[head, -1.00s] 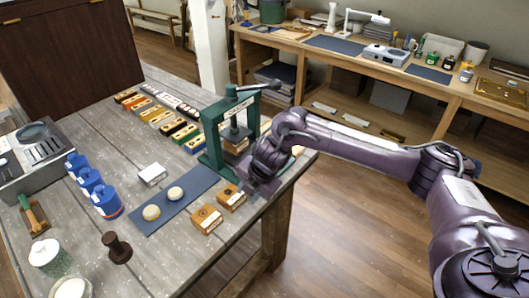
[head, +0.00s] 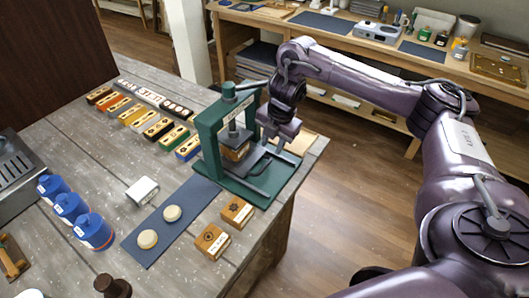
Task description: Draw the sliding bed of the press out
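The green press (head: 207,140) stands near the right edge of the grey wooden table, with its lever at the top. A wooden block (head: 236,152) sits under its ram. The grey sliding bed (head: 257,165) lies low on the green base, partly hidden by the frame and my gripper. My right gripper (head: 279,143) points down over the right side of the base, close to the bed. I cannot tell whether it touches the bed, and its finger gap is too small to read. My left gripper is not in view.
Two wooden stamp blocks (head: 237,212) sit in front of the press. A dark blue mat (head: 182,238) holds two round pale pieces. A row of coloured boxes (head: 144,118) lies behind left. Blue bottles (head: 92,231) stand at left. Floor is open to the right.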

